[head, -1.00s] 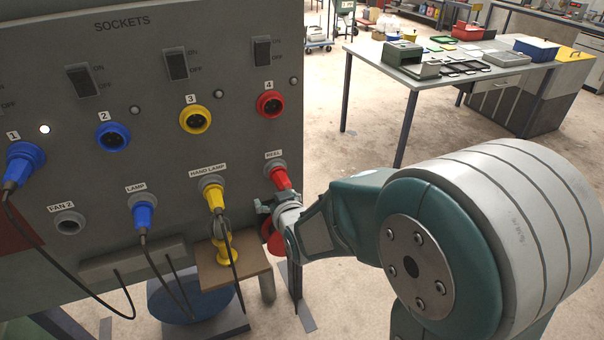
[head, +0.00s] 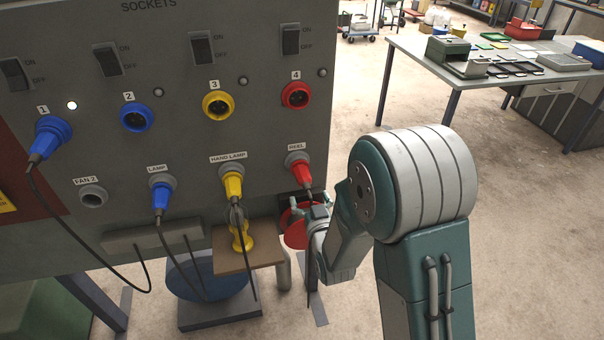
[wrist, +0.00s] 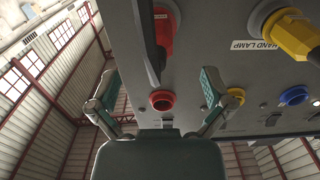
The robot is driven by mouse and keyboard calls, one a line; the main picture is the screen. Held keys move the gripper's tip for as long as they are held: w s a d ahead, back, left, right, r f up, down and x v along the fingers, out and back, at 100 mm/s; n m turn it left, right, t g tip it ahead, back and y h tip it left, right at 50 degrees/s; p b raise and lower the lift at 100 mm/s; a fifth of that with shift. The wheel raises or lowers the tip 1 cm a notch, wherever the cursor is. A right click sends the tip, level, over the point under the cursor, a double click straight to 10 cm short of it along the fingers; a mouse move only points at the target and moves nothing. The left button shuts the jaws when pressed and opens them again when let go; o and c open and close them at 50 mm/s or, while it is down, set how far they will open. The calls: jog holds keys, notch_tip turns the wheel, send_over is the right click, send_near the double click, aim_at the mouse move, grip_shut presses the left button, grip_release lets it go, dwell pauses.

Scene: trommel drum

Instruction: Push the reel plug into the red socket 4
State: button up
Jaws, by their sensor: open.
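The red reel plug (head: 300,172) sits in the holder labelled REEL on the grey panel, its cable hanging down. It also shows at the top of the wrist view (wrist: 162,32), with the dark cable in front. Red socket 4 (head: 296,95) is empty, straight above the plug, below a switch. It also shows in the wrist view (wrist: 162,100). My gripper (head: 309,212) is just below the plug in the head view. In the wrist view its fingers (wrist: 160,78) are spread wide, with nothing held between them.
A red round thing (head: 292,228), partly hidden, is behind my gripper. The yellow hand lamp plug (head: 233,184) is left of the reel plug, above a small wooden shelf (head: 248,261). A blue plug (head: 50,138) is in socket 1. Floor to the right is open before a table (head: 470,85).

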aim_at(303, 174)
jog(key=x, duration=0.7)
jog(key=shift+w, duration=0.3)
jog(key=shift+w+r, duration=0.2)
jog(key=shift+w, duration=0.1)
jog(key=shift+d, duration=0.15)
jog(key=shift+w, duration=0.2)
grip_shut()
dwell(0.4)
jog(key=shift+s, duration=0.6)
